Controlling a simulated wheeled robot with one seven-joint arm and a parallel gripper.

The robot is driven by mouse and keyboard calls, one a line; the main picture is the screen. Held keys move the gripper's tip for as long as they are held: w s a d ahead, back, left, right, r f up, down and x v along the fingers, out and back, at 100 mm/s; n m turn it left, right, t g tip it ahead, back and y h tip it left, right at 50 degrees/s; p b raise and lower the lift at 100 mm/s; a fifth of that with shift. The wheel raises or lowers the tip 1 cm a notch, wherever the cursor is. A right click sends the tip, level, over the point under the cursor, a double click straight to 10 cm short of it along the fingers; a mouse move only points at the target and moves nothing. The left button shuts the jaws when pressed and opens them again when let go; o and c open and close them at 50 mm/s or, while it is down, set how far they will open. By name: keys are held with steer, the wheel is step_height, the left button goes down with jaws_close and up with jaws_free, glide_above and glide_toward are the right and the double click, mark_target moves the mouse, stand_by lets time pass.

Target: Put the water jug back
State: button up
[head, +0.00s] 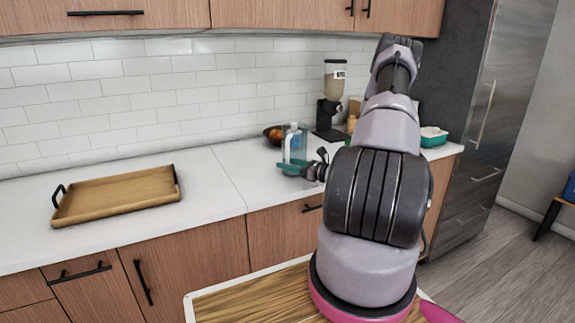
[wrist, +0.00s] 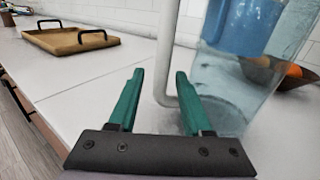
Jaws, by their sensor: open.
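The clear water jug (head: 295,147) with blue showing inside stands on the white counter in the head view, close to my gripper (head: 289,168). In the wrist view the jug (wrist: 235,85) fills the right side, and its white handle (wrist: 166,50) runs down between the two teal fingers of my gripper (wrist: 160,74). The fingers are apart, one on each side of the handle in the picture. I cannot tell whether either finger touches it.
A wooden tray (head: 115,195) with black handles lies on the counter at left. A bowl of orange fruit (head: 274,134) is behind the jug. A dispenser (head: 335,92) and a teal container (head: 433,136) stand farther right. The counter between tray and jug is clear.

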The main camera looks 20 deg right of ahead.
steer(key=shift+r, duration=0.2)
steer(key=v, duration=1.1)
steer(key=s+a+r+n+g, duration=0.4)
steer(key=a+r+n+g, duration=0.2)
steer(key=a+r+n, duration=0.25)
steer(key=s+a+r+n+g, duration=0.3)
steer(key=a+r+n+g, duration=0.35)
steer(key=a+r, duration=0.3)
steer(key=s+a+r+n+t+h, duration=0.2)
steer(key=s+r+n+h, duration=0.2)
steer(key=s+r, duration=0.3)
steer(key=s+a+r+n+t+h, duration=0.1)
steer(key=s+r+n+t+h, duration=0.2)
steer(key=s+r, duration=0.4)
steer(key=shift+s+a+r+n+h, duration=0.2)
steer(key=shift+a+r+n+h, duration=0.2)
steer(key=shift+r+n+h, duration=0.55)
steer(key=shift+n+y, duration=0.25)
steer(key=shift+n, duration=0.1)
